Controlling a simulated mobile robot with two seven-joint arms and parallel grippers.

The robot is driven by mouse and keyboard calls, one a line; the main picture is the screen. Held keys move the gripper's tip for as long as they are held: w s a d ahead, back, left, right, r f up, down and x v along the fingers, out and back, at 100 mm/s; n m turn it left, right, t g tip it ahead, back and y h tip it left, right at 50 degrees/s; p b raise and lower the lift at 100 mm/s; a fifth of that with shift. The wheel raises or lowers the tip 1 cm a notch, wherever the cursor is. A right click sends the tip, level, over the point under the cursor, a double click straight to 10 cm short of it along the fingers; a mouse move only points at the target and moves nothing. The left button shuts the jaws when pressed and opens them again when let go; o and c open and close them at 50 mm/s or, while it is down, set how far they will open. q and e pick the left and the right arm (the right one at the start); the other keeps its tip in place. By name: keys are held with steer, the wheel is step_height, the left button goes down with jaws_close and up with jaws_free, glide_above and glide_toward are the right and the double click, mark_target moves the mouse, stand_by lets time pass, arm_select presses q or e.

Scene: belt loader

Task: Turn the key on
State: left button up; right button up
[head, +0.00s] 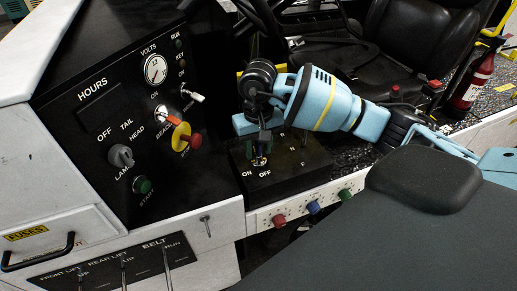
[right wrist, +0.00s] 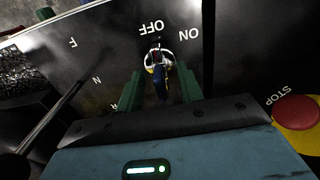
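The key (right wrist: 161,84) sits in a round silver key switch (right wrist: 150,58) on a black panel with ON and OFF labels. It also shows in the head view (head: 261,161), small and partly hidden. My right gripper (head: 260,148) is over the panel, pointing down at the switch. In the right wrist view its two green fingers (right wrist: 160,76) stand on either side of the key, with a visible gap to each side. I cannot clearly tell which label the key points to. My left gripper is not in view.
A red stop button (right wrist: 297,110) on yellow is close beside the gripper. The dark console (head: 112,170) with gauge, knob and switches rises at left. A lever (right wrist: 52,115) with F, N, R labels stands on the other side. Coloured knobs (head: 313,207) line the panel's front.

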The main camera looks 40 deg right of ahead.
steer(key=shift+f, duration=0.55)
jaws_close()
